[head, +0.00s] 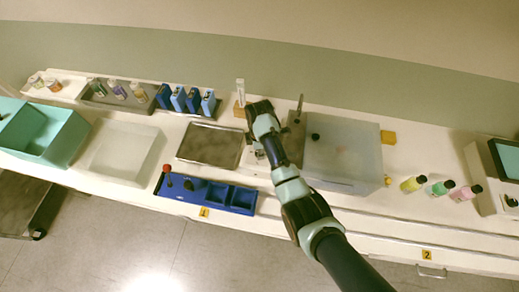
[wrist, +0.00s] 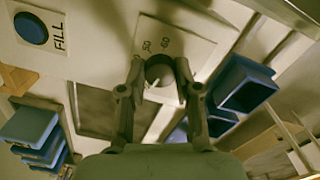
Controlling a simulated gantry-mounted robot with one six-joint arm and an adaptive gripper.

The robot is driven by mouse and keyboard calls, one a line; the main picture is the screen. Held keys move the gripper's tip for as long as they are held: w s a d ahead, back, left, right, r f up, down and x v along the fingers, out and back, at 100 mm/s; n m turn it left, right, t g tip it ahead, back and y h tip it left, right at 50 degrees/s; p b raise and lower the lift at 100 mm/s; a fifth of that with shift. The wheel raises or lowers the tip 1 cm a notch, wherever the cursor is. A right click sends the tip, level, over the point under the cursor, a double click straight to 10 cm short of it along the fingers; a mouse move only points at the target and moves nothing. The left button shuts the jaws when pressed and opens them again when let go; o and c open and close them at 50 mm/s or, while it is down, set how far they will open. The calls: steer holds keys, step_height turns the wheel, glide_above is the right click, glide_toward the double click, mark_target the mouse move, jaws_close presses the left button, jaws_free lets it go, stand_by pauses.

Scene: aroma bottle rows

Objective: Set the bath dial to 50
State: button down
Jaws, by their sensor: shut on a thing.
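The dial (wrist: 159,70) is a dark round knob on a pale plate (wrist: 190,38) in the wrist view. Small numbers, seemingly 50 and 60, are printed beside it on the side away from my gripper. A pale line, perhaps its pointer, shows at the knob's near side. My gripper (wrist: 160,77) has a finger on each side of the knob and is shut on it. In the head view my arm hides most of the dial area and my fingertips. The bath (head: 343,155), a pale box with a black lid knob (head: 316,137), stands right of my arm.
A blue FILL button (wrist: 31,28) is beside the dial plate. A metal tray (head: 210,145) and a blue rack (head: 206,193) with a red-topped item (head: 167,169) lie to the left. Several colored bottles (head: 440,187) stand at right.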

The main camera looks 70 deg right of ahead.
steer(key=shift+r, duration=0.1)
steer(key=m+p, duration=0.3)
steer(key=m, duration=0.2)
steer(key=shift+r, duration=0.1)
steer(key=m+p, duration=0.2)
steer(key=m, duration=0.4)
steer(key=shift+a, duration=0.1)
steer(key=m+p, duration=0.1)
steer(key=m, duration=0.5)
steer(key=shift+m, duration=0.3)
steer(key=m+p, duration=0.1)
steer(key=m, duration=0.4)
steer(key=shift+w+m, duration=0.1)
steer(key=shift+m, duration=0.2)
steer(key=c, duration=0.8)
jaws_free()
steer(key=shift+a, duration=0.1)
